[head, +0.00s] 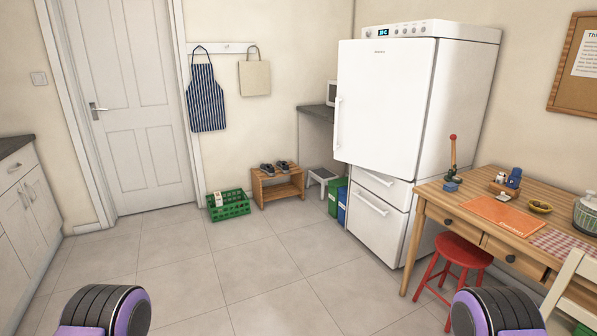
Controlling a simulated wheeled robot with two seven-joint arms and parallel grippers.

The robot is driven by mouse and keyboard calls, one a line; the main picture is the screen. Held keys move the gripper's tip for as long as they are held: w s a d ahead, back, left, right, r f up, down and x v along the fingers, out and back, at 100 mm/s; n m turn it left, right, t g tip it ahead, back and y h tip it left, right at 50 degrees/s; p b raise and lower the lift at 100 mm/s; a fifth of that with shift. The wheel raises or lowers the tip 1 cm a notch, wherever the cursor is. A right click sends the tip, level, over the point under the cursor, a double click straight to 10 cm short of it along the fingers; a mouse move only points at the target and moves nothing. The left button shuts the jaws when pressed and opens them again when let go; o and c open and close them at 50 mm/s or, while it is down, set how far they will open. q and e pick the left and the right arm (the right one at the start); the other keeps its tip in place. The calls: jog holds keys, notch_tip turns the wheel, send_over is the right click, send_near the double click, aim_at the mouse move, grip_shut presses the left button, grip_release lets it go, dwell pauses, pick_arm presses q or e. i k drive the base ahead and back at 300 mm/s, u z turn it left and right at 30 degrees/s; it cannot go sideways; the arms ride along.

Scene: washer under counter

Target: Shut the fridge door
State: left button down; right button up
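The white fridge (465,110) stands against the back wall, right of the middle in the head view. Its upper door (385,105) stands partly open, with its left edge swung out past the body. The door's upright handle (338,122) is on that left edge, and the hinge side looks to be on the right. The inside is hidden behind the door. Below it are two white drawers (378,220) that look shut. Neither of my grippers shows; only rounded purple-and-black parts of my arms are at the bottom corners.
A wooden table (450,200) with small items stands right of the fridge, with a red stool (460,258) before it. A green crate (228,205) and shoe bench (278,188) are at the back wall. The tiled floor (260,270) in the middle is clear.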

aim_at(382, 91)
jog(key=i, duration=2.4)
jog(key=z, duration=0.35)
